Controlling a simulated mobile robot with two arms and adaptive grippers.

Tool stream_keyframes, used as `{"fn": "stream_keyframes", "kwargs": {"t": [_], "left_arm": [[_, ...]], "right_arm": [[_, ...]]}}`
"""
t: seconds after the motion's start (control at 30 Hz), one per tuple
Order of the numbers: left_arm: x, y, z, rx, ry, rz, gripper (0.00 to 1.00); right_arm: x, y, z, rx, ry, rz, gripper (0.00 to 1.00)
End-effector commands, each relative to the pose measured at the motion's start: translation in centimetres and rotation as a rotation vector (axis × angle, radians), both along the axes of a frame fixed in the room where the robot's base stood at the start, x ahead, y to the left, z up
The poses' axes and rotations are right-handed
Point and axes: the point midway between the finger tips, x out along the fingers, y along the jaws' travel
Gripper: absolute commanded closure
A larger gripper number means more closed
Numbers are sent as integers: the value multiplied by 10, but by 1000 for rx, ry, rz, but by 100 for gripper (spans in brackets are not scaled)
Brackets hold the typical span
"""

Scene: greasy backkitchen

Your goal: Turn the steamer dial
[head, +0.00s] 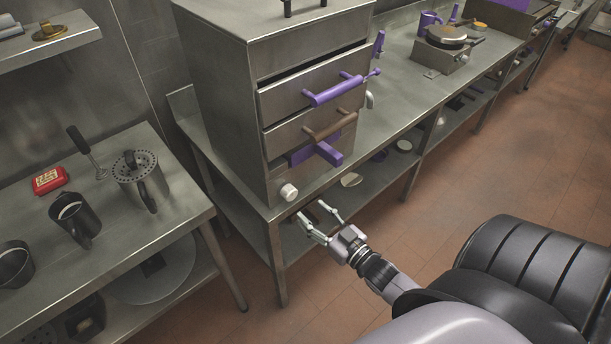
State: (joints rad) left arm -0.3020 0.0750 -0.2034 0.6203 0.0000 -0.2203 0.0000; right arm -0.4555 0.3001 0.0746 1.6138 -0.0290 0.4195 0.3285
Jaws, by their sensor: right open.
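The steamer (225,110) is a tall steel cabinet with drawers, standing on a steel counter at the upper middle of the head view. Its dial (289,192) is a small pale round knob low on the front, near the counter's front edge. My right gripper (320,211) is open and empty, its two fingers pointing up and left. It appears a little below and right of the dial, apart from it. My left gripper is not in view.
A purple handle (340,87) and a brown handle (330,125) stick out above the dial. The counter edge (318,190) runs close to my right gripper. A left table (110,225) holds dark mugs and a red box (50,180). Floor at right is clear.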

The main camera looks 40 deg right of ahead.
Motion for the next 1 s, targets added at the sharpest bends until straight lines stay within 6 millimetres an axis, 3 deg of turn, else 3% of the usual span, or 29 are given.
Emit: {"fn": "stream_keyframes", "kwargs": {"t": [0.17, 0.57, 1.0], "left_arm": [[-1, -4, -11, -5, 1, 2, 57], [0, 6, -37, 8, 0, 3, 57], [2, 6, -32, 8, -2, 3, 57]], "right_arm": [[24, 2, -2, -1, -1, 0, 52], [84, 7, -4, -1, 1, 0, 52], [80, 7, -1, 0, 4, 0, 79]]}}
